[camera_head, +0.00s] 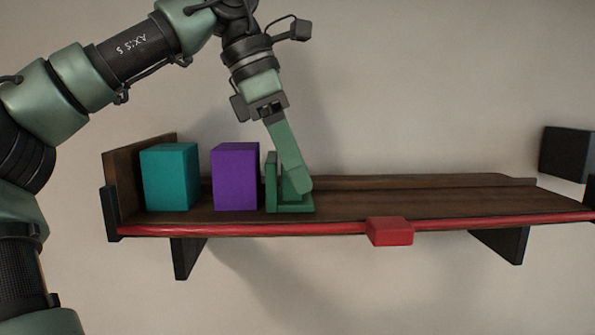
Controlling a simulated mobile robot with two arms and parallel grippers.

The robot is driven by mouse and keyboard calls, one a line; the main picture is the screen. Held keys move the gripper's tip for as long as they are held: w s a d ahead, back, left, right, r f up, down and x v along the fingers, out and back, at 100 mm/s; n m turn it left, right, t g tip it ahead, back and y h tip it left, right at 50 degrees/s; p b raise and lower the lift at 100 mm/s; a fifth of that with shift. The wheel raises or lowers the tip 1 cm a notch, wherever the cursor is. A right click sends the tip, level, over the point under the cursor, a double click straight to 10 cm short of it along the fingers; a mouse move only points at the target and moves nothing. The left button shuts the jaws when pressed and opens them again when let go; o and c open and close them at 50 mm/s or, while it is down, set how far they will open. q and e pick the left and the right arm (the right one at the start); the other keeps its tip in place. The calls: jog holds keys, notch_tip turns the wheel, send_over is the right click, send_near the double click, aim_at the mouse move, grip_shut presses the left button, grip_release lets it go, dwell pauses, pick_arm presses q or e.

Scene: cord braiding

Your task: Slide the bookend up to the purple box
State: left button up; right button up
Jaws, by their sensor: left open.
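The purple box (236,178) stands upright on the wooden shelf, right of the teal box. The green bookend (271,183) stands just right of the purple box, with its base reaching right along the shelf. A narrow gap seems to show between the bookend's upright and the box. My left gripper (299,187) comes down from above with its long green fingers slanting to the bookend's right part, open. The fingertips overlap the bookend in view; I cannot tell whether they touch it. The fingers hide part of the bookend. My right gripper is not in view.
The teal box (169,178) stands near the shelf's left end board (123,165). The wooden shelf (430,200) is clear to the right. A red bar (300,229) runs along its front edge with a red block (390,231) on it. A dark block (567,153) is at far right.

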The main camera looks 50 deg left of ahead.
pick_arm(q)
jog(key=v, duration=0.7)
jog(key=shift+s, duration=0.1)
dwell(0.5)
